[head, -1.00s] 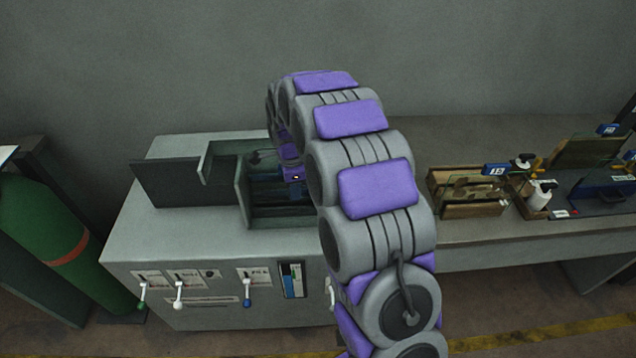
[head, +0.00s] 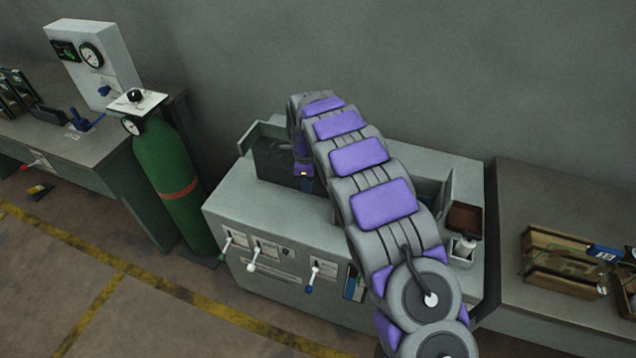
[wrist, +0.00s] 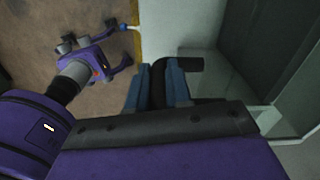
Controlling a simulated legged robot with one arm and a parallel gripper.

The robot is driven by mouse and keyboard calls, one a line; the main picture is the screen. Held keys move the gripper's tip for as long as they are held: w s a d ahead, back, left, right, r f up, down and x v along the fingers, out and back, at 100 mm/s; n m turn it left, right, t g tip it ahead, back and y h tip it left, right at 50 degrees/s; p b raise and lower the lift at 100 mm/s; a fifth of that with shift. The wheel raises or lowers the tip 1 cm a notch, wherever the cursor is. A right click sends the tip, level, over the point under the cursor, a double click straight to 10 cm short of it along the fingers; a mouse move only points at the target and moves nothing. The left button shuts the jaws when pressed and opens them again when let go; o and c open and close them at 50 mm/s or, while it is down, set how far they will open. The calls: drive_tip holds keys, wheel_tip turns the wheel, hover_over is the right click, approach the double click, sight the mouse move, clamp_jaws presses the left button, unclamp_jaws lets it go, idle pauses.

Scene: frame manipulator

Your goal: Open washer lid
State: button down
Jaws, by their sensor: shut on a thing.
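The washer is a grey cabinet (head: 275,215) against the wall, with labelled levers on its front. A dark recess with an upright pale panel (head: 262,135) shows at its left end. My gripper (head: 305,184) is over this left part of the top. In the wrist view my gripper's blue fingers (wrist: 158,88) are shut on a black, bent handle-like piece (wrist: 187,64). A see-through pane (wrist: 215,112) shows just beyond the fingers. My arm hides the middle of the washer top, so I cannot tell how far the lid stands open.
A green gas cylinder (head: 172,180) stands left of the washer. White levers (head: 252,258) and a blue-tipped lever (head: 311,280) stick out of its front.

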drive_tip(key=shift+w+a, duration=0.1)
drive_tip(key=shift+a, duration=0.2)
drive_tip(key=c, duration=1.1)
unclamp_jaws()
drive_tip(key=shift+o, duration=0.2)
wheel_tip(320, 180, up, 17)
drive_tip(key=p, duration=0.1)
drive_tip(key=shift+r, duration=0.1)
